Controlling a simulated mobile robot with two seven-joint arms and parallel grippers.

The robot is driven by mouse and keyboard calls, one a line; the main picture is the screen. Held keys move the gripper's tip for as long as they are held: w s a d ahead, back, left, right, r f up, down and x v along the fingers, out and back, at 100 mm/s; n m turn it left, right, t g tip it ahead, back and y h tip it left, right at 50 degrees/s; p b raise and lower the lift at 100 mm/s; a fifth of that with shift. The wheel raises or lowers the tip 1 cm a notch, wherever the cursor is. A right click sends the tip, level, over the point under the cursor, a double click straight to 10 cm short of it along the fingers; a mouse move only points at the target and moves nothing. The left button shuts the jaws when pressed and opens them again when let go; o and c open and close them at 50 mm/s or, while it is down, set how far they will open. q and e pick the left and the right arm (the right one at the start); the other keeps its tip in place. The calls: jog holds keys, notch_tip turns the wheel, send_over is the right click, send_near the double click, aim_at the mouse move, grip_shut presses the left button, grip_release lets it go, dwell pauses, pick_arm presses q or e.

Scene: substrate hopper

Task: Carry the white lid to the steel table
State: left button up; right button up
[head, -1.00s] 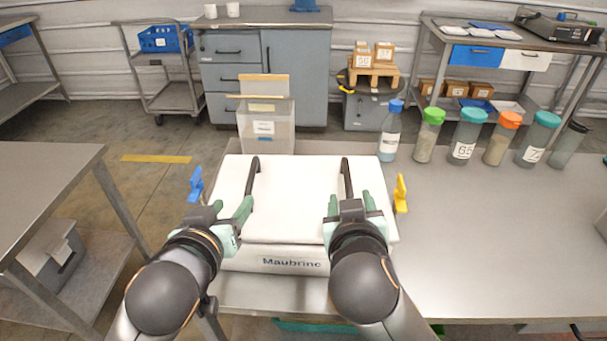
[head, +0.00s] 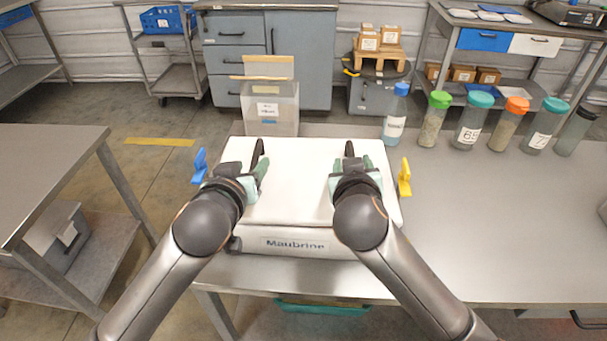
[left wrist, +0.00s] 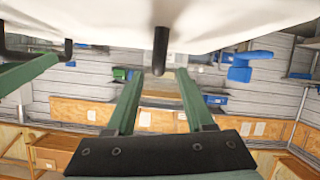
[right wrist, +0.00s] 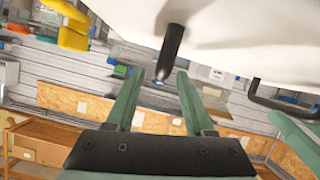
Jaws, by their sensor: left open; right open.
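The white lid (head: 300,185) lies on the white box marked "Maubrinc" (head: 295,242) on the bench in front of me. It has a black left handle (head: 259,150) and a black right handle (head: 349,149). My left gripper (head: 253,170) is open at the left handle, which shows between its fingers in the left wrist view (left wrist: 161,50). My right gripper (head: 354,165) is open at the right handle, seen between its fingers in the right wrist view (right wrist: 170,50). Neither gripper is closed on a handle. A grey steel table (head: 50,170) stands at the left.
A blue latch (head: 199,166) and a yellow latch (head: 404,177) flank the box. A clear container (head: 270,108) stands behind it. Several capped bottles, including a blue-capped one (head: 395,118), line the bench's back edge. The bench right of the box (head: 490,220) is clear.

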aim_at(253, 163)
pick_arm(q)
jog(key=shift+x, duration=2.1)
pick_arm(e)
jog(key=shift+x, duration=2.15)
pick_arm(q)
jog(key=shift+c, duration=0.3)
pick_arm(e)
jog(key=shift+c, duration=0.4)
pick_arm(q)
grip_shut()
pick_arm(e)
grip_shut()
